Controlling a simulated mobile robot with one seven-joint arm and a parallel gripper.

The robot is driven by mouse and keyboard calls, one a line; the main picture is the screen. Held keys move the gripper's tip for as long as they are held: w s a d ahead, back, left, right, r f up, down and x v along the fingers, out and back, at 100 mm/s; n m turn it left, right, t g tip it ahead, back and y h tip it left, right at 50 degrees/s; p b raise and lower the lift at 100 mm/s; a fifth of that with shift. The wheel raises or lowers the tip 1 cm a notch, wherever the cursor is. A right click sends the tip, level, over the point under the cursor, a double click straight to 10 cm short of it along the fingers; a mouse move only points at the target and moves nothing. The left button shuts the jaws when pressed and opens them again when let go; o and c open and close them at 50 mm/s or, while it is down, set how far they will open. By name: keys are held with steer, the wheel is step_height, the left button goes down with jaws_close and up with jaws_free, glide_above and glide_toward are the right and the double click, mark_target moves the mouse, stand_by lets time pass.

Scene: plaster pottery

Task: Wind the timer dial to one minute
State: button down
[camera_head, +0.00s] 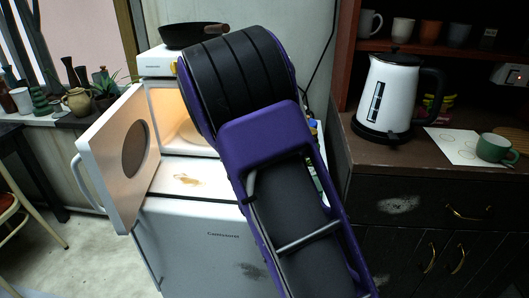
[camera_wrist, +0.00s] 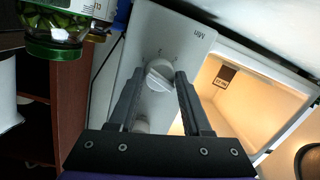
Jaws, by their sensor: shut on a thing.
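The timer dial (camera_wrist: 159,76) is a round white knob with a raised grip bar on the white microwave's control panel (camera_wrist: 186,50), near a "Min" label. In the wrist view my gripper (camera_wrist: 158,82) has one finger on each side of the dial and is shut on it. The dial's pointer setting is too small to read. A second white knob (camera_wrist: 141,123) lies between the fingers, nearer my palm. In the head view my purple and black arm hides the dial, the panel and my gripper.
The microwave's door (camera_head: 117,160) stands open to the left, its cavity lit. A black pan (camera_head: 194,35) sits on top. A white kettle (camera_head: 386,98) and green mug (camera_head: 494,148) stand on the right counter. A green-lidded jar (camera_wrist: 55,45) shows near the panel.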

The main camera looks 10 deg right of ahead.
steer(key=shift+c, duration=1.8)
jaws_free()
steer(key=shift+s, duration=0.1)
